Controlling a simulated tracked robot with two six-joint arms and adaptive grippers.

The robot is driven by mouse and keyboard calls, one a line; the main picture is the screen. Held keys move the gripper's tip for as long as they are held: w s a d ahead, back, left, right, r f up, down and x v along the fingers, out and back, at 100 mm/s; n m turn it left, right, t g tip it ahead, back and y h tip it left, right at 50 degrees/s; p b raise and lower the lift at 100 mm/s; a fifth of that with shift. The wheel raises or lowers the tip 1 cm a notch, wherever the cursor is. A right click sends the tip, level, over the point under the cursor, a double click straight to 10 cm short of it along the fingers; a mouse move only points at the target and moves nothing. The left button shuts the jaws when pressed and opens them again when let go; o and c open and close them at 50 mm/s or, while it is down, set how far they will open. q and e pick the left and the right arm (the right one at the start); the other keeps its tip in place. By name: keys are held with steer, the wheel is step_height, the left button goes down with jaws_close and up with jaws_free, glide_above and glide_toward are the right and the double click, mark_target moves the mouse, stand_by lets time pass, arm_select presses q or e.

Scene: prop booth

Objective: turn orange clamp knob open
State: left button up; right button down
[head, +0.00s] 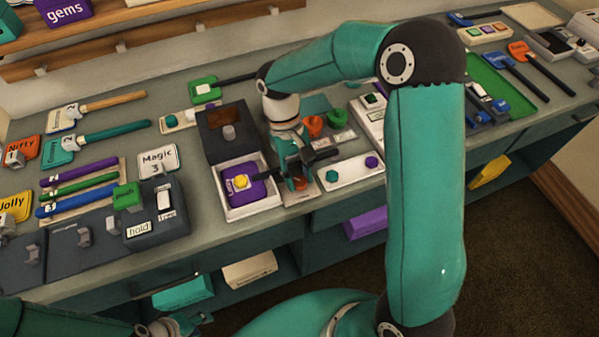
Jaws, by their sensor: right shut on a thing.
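My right gripper (296,174) points down at the middle of the counter. It is shut on the orange clamp knob (300,185), which shows only as a small orange patch under the fingers. The knob sits over a small light base plate (301,198) near the counter's front edge. The fingers and wrist hide most of the clamp, so I cannot tell how far the knob is turned. My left gripper (180,324) is at the bottom edge, low in front of the counter and away from the clamp. Its finger opening is too unclear to tell.
Left of the clamp is an open box (262,205) holding a purple block with a yellow knob. Right of it is a white board (349,172) with green and purple knobs. Another orange piece (314,125) stands behind. A grey switch box (158,222) stands further left.

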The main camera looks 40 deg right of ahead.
steer(key=n, duration=0.1)
steer(key=n+h, duration=0.1)
steer(key=n, duration=0.1)
steer(key=shift+w+a+n+h, duration=0.1)
steer(key=shift+a+n+h, duration=0.05)
steer(key=shift+n+h, duration=0.15)
steer(key=shift+a+n+t+h, duration=0.1)
steer(key=shift+n+t+h, duration=0.2)
steer(key=shift+n, duration=0.7)
steer(key=shift+a+n+t+h, duration=0.1)
steer(key=shift+n+h, duration=0.3)
steer(key=shift+n, duration=0.6)
steer(key=shift+d, duration=0.1)
steer(key=c, duration=0.8)
jaws_free()
steer(key=shift+b, duration=0.3)
steer(key=shift+o, duration=0.2)
steer(key=v, duration=1.2)
steer(key=shift+f, duration=0.1)
